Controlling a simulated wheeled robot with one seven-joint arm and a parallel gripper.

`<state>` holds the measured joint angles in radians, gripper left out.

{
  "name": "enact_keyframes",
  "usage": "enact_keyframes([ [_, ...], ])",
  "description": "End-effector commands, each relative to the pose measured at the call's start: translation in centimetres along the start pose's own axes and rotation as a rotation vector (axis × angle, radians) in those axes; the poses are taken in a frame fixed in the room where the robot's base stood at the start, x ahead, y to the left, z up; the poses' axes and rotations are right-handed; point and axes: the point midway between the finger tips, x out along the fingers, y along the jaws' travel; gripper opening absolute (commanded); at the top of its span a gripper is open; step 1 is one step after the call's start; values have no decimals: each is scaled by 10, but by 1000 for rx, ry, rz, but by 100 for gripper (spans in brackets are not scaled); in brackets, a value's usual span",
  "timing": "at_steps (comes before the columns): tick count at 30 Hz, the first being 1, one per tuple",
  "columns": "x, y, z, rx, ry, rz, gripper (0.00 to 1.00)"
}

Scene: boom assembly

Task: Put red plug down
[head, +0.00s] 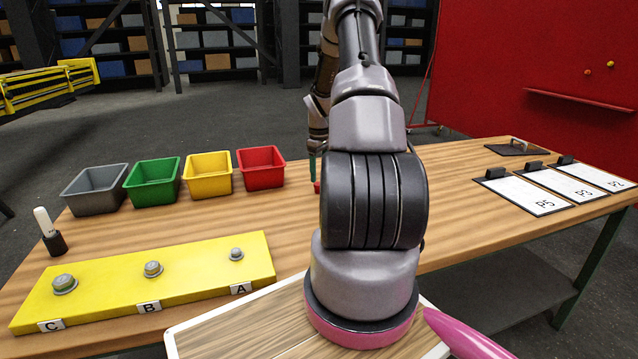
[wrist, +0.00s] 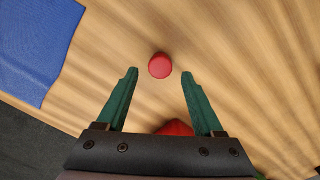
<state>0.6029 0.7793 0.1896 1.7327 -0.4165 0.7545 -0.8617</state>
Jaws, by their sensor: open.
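A red round plug (wrist: 159,65) rests on the wooden table (wrist: 240,60) in the wrist view, just beyond and between my fingertips. A second red piece (wrist: 175,128) shows between the fingers nearer the palm, partly hidden by my gripper body. I cannot tell its full shape. My gripper (wrist: 160,74) is open, its two green fingers apart, with clear gaps to the plug on both sides. In the head view a bit of red (head: 317,187) shows at the foot of a green finger (head: 312,170); my arm hides most of that spot.
Grey (head: 95,190), green (head: 153,184), yellow (head: 208,176) and red bins (head: 261,168) stand at the back left. A yellow board (head: 190,285) with bolts lies in front. White cards (head: 525,192) lie at right. A blue flat thing (wrist: 38,45) is left in the wrist view.

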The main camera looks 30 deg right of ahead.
Motion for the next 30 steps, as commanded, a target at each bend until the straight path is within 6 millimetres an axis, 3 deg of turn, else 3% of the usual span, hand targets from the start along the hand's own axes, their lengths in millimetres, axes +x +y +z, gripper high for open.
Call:
enact_keyframes([
  [6, -47, 0, 0, 1, 2, 2, 69],
  [14, -74, -2, -1, 3, 2, 2, 69],
  [17, -93, -11, -4, 17, 12, 16, 69],
  [23, -166, -61, -12, 106, 71, 67, 69],
  [30, -250, -139, -2, 245, 177, 105, 69],
])
